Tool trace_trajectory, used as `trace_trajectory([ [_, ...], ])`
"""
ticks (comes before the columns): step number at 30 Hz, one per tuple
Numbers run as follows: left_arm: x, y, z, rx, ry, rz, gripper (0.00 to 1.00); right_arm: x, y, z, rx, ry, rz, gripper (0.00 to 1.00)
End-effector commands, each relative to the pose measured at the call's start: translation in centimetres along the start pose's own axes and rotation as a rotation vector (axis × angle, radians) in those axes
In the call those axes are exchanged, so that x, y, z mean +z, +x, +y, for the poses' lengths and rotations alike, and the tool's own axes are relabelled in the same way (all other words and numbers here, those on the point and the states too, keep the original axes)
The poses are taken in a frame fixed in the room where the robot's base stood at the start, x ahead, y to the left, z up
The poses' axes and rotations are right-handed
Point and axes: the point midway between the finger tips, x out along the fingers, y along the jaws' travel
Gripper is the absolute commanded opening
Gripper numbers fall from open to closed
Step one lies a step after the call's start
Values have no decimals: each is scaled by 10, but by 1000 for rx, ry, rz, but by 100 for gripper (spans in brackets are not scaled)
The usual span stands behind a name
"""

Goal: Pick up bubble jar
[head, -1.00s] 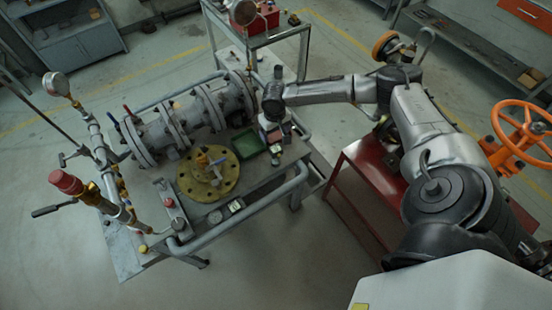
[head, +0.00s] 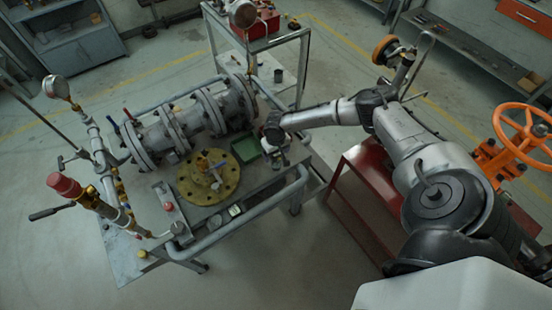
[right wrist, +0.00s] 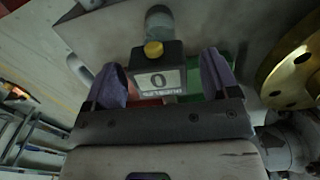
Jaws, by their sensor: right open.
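I cannot single out a bubble jar with certainty. In the head view my right gripper (head: 277,142) is low over the workbench's right end, beside the green tray (head: 246,147), and hides what lies beneath. My left gripper is not in view.
The workbench (head: 130,258) carries a grey flanged valve pipe (head: 178,127), a yellow round flange (head: 197,190) and a front rail (head: 245,217). A red table (head: 362,160) stands to the right. A trolley with a red box (head: 262,24) stands behind.

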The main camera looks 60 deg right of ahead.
Motion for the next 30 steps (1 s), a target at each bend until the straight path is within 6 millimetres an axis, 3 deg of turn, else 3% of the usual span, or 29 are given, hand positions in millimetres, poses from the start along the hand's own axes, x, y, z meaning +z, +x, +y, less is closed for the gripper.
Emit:
trace_trajectory([
  [6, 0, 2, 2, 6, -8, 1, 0, 0, 19, 0, 0, 1, 0, 81],
  [14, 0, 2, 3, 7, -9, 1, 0, 0, 20, 0, 0, 1, 0, 81],
  [30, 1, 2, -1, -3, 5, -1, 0, 0, 20, 0, 0, 1, 0, 31],
])
